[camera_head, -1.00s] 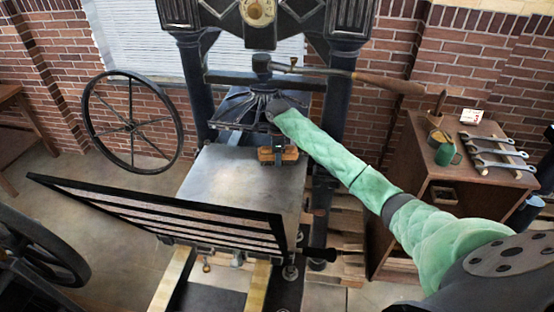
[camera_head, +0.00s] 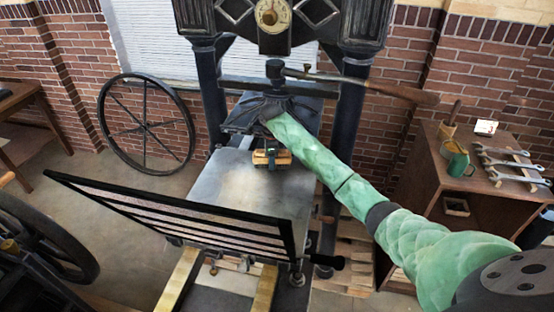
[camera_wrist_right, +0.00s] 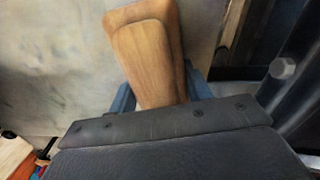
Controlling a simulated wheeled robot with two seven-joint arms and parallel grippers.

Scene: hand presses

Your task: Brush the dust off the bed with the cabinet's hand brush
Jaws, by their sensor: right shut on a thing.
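The press bed (camera_head: 250,187) is a flat grey metal plate in the middle of the head view. The hand brush (camera_head: 263,157) has a wooden body and is at the bed's far part, under the dark platen. My right gripper (camera_head: 271,158) is shut on it. In the right wrist view the brush's wooden handle (camera_wrist_right: 148,55) stands out between the blue fingers, over the grey bed (camera_wrist_right: 60,60). The bristles are hidden, so I cannot tell whether they touch the bed. Faint smudges show on the bed in the wrist view. My left gripper is out of view.
The hinged slatted frame (camera_head: 180,215) tilts up in front of the bed. Press columns (camera_head: 345,130) flank the bed at the back. A spoked wheel (camera_head: 147,124) stands at left.

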